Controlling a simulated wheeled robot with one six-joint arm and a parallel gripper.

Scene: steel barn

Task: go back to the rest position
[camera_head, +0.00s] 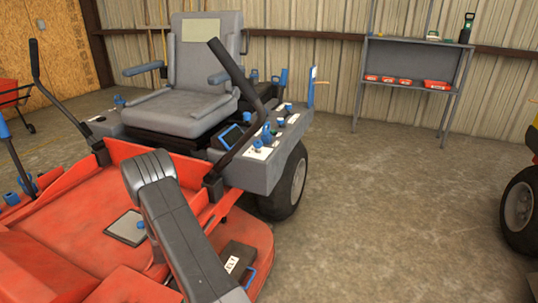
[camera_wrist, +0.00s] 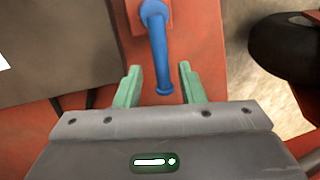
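My gripper (camera_wrist: 159,70) is open in the wrist view, its two green fingers apart. A blue lever (camera_wrist: 160,50) on an orange-red surface runs down between the fingers in the picture. Neither finger appears to touch it, and I cannot tell its depth relative to the fingertips. In the head view my dark grey arm reaches over the red deck of a riding mower (camera_head: 70,215) and leaves the picture at the bottom. My gripper is not visible there.
The mower has a grey seat (camera_head: 195,75), upright black control levers (camera_head: 240,75) and a rear tyre (camera_head: 290,182). A metal shelf (camera_head: 415,42) with red trays stands at the back wall. Another vehicle's wheel (camera_head: 520,207) is at the right edge. The concrete floor between is clear.

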